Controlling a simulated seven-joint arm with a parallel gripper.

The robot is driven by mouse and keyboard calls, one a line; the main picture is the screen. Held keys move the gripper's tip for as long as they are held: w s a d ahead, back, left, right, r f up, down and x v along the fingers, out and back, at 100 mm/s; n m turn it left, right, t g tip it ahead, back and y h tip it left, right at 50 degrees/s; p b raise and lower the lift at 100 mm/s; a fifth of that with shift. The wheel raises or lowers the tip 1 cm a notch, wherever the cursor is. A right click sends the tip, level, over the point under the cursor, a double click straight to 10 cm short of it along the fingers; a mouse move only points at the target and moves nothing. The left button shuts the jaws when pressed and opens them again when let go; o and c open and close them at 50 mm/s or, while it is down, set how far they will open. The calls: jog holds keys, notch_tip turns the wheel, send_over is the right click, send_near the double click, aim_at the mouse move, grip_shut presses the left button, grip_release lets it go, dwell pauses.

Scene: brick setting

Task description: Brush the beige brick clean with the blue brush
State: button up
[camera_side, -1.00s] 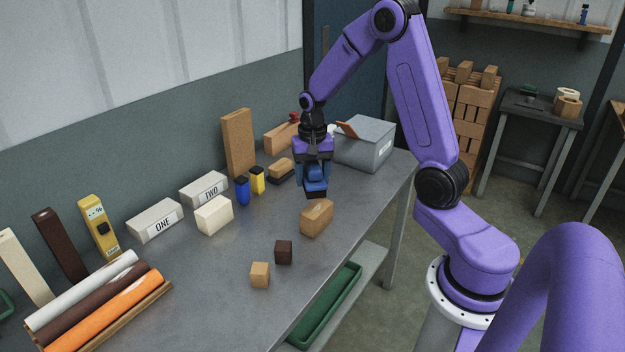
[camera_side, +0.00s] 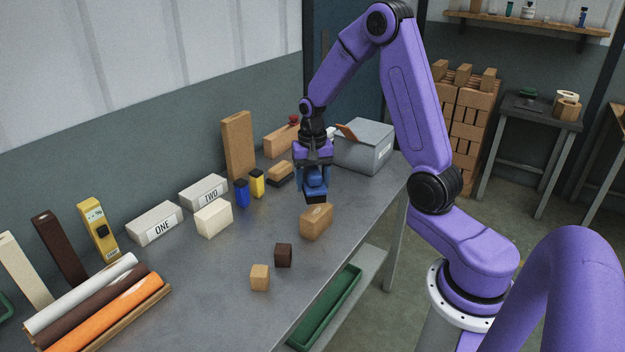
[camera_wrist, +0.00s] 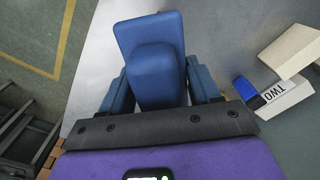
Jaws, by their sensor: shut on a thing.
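My gripper (camera_side: 312,176) is shut on the blue brush (camera_side: 316,188), whose dark bristles face down. The brush is just behind a light tan-brown brick (camera_side: 317,222) in the side view; whether the bristles touch it or the table I cannot tell. A cream-beige brick (camera_side: 214,218) lies further left on the table, apart from the brush. In the wrist view the blue brush (camera_wrist: 152,60) fills the space between my blue fingers, and the cream brick (camera_wrist: 292,48) shows at the right.
White blocks marked ONE (camera_side: 155,224) and TWO (camera_side: 204,191) stand along the wall. Small tan (camera_side: 260,277) and dark (camera_side: 283,255) cubes lie in front. A grey box (camera_side: 365,147) stands behind.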

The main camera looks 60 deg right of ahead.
send_over(312, 214)
jog(key=shift+f, duration=3)
jog(key=shift+d+f, duration=0.7)
jog(key=shift+f, duration=0.05)
jog(key=shift+c, duration=0.4)
jog(key=shift+d+f, duration=0.1)
jog(key=shift+d, duration=1.3)
jog(key=shift+a, duration=2.1)
jog(key=shift+r, duration=4.1)
